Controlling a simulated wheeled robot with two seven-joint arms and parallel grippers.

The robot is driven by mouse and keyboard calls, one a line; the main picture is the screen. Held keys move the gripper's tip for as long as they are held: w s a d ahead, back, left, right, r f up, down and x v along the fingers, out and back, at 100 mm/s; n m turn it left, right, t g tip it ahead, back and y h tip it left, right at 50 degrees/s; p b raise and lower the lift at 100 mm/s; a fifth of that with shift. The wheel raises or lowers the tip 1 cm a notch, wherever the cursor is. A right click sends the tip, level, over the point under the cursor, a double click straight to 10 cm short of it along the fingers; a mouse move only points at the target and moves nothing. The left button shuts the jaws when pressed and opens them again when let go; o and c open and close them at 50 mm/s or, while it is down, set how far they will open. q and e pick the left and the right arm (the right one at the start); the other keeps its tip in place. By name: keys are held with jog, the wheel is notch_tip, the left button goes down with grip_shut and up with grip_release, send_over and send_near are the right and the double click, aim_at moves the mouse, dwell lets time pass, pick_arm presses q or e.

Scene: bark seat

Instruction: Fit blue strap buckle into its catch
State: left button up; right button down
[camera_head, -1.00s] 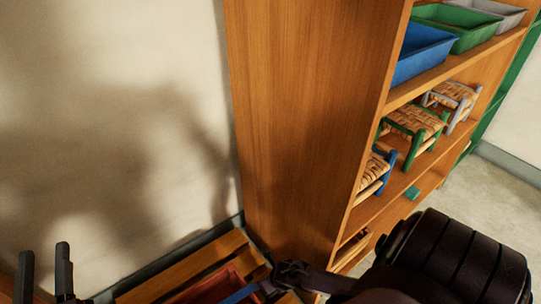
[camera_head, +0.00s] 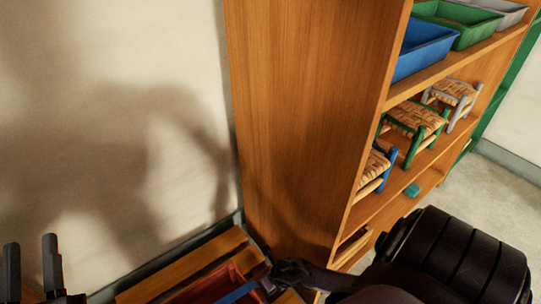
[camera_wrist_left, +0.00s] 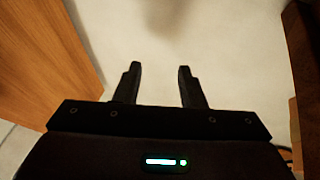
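My left gripper (camera_head: 31,242) is at the lower left corner of the head view, in front of the pale wall. Its two black fingers stand apart with nothing between them, as the left wrist view (camera_wrist_left: 160,68) also shows. A blue strap (camera_head: 238,292) lies across a red tray-like thing (camera_head: 212,287) at the bottom edge of the head view. The strap runs up to a dark, jointed part (camera_head: 290,273), which may be my right gripper; its fingers cannot be made out. I cannot make out the buckle or its catch.
A wooden slatted surface (camera_head: 190,262) lies under the red thing, against the wall. A tall wooden shelf (camera_head: 300,110) stands to its right. It holds a blue bin (camera_head: 422,52), a green bin (camera_head: 465,22) and small woven stools (camera_head: 412,117).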

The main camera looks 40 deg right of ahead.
jog(key=c, duration=1.2)
grip_release()
pick_arm(q)
jog(key=shift+s+r, duration=0.1)
jog(key=shift+r, duration=0.45)
jog(key=shift+f, duration=0.1)
